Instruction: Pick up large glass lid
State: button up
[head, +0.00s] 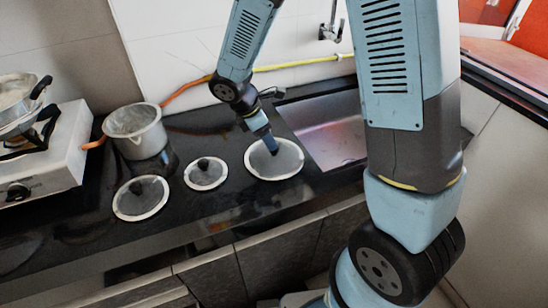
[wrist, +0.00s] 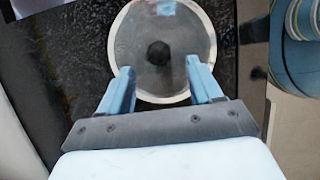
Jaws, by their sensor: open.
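The large glass lid (head: 286,160) lies on the black counter in the head view, left of the sink. It is round, with a pale metal rim and grey glass. My gripper (head: 271,146) reaches down over this lid and hides its knob there. In the wrist view the lid (wrist: 185,40) shows with its dark knob (wrist: 158,53) ahead of and midway between the two blue fingers of my gripper (wrist: 160,78). The fingers are apart with nothing between them. The fingertips overlap the lid's near part in the picture; I cannot tell their height above it.
A small lid (head: 197,180) and a medium lid (head: 130,206) lie to the left on the counter (head: 215,218). A metal pot (head: 150,140) stands behind them. A white stove (head: 65,150) with a pan (head: 15,97) is at far left. The sink (head: 335,140) is at the right.

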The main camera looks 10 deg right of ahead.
aim_at(274, 153)
jog(key=x, duration=0.4)
jog(key=shift+w+d+f, duration=0.1)
jog(key=shift+d+f, duration=0.2)
grip_shut()
dwell(0.4)
